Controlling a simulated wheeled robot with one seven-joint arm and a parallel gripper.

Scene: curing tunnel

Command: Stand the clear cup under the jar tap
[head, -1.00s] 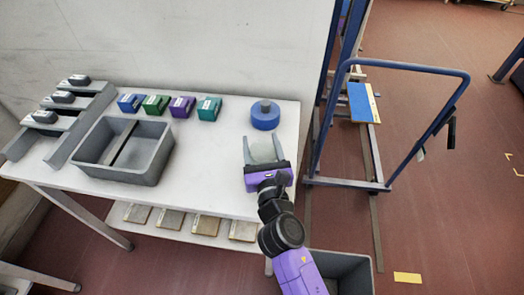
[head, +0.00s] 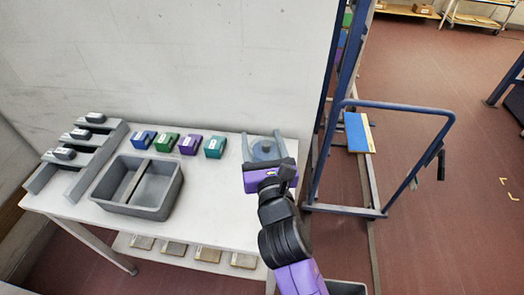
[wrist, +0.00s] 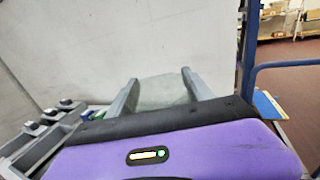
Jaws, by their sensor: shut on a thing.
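My gripper (head: 264,147) is above the right part of the table. Its grey fingers are shut on the clear cup (wrist: 163,92), a pale, see-through shape between them in the wrist view. In the head view the cup is hard to make out against what is behind it. The height of the cup above the table is unclear.
On the white table (head: 215,215), a grey two-part bin (head: 172,196) stands left of centre. Several coloured boxes (head: 190,145) line the back, and a grey stepped rack (head: 75,168) is at left. A blue-framed trolley (head: 385,106) stands to the right.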

